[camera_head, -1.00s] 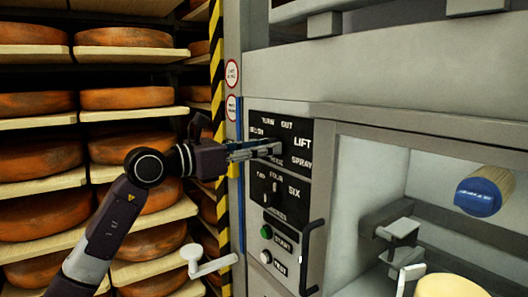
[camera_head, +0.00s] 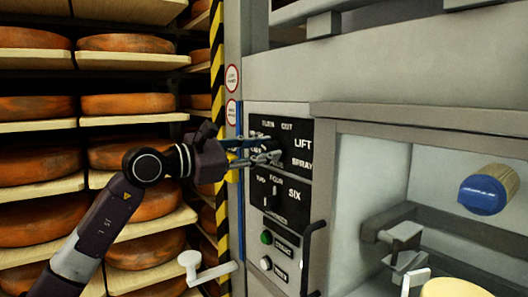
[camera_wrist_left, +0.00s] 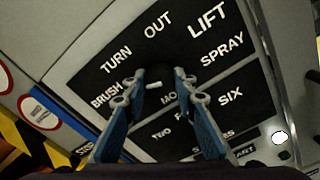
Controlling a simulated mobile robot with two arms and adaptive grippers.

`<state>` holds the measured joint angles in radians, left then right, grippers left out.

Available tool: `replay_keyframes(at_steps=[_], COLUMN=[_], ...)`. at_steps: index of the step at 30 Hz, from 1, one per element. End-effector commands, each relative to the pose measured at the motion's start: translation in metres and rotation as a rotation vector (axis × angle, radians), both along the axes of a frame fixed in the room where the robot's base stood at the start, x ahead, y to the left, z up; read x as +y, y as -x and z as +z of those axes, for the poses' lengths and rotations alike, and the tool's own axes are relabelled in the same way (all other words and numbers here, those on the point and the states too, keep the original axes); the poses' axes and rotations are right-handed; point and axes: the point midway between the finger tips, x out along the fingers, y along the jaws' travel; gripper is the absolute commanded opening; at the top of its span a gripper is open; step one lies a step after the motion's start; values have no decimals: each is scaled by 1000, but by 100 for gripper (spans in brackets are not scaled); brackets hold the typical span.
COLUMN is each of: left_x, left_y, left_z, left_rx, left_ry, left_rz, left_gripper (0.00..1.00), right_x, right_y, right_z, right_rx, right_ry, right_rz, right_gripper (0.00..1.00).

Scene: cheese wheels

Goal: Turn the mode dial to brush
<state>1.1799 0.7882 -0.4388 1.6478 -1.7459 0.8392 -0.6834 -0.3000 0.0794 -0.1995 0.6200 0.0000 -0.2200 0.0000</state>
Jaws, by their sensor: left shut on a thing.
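The black mode panel (camera_head: 303,130) on the machine front bears the labels TURN, OUT, LIFT and SPRAY. In the left wrist view its BRUSH label (camera_wrist_left: 105,95) shows at the left, just outside my left finger. My left gripper (camera_head: 266,154) is at the panel, its fingers (camera_wrist_left: 157,82) on either side of the dark mode dial (camera_wrist_left: 160,72), shut on it. A short white mark (camera_wrist_left: 153,85) shows between the fingertips. The fingers hide much of the dial, so I cannot tell exactly which label it points to. My right gripper is not in view.
A second dial (camera_head: 275,196) with TWO, FOUR and SIX sits below. Under it are a green button (camera_head: 266,237), a white button (camera_head: 265,263) and a black handle (camera_head: 308,260). Shelves of cheese wheels (camera_head: 126,104) stand left; an open bay with a blue-capped roller (camera_head: 483,194) lies right.

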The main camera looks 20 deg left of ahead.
Motion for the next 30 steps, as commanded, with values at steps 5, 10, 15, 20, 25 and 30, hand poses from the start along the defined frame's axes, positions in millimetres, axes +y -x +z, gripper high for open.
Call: replay_keyframes(at_steps=[5, 10, 15, 20, 25, 30], left_x=[0, 0, 0, 0, 1, 13], left_y=[0, 0, 0, 0, 1, 15], left_z=[0, 0, 0, 0, 0, -1], left_rx=[-4, -4, -3, -2, -2, -2], left_ry=[-4, -4, -3, -3, -3, -5], left_rz=[1, 1, 1, 0, 0, 3], left_gripper=[2, 2, 40, 43, 43, 43], right_x=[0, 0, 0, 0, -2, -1], right_y=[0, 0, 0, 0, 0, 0], right_z=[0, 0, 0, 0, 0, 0], right_rx=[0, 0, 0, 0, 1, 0], right_ry=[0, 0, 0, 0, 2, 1], right_rz=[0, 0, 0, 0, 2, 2], right_gripper=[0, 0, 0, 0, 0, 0])
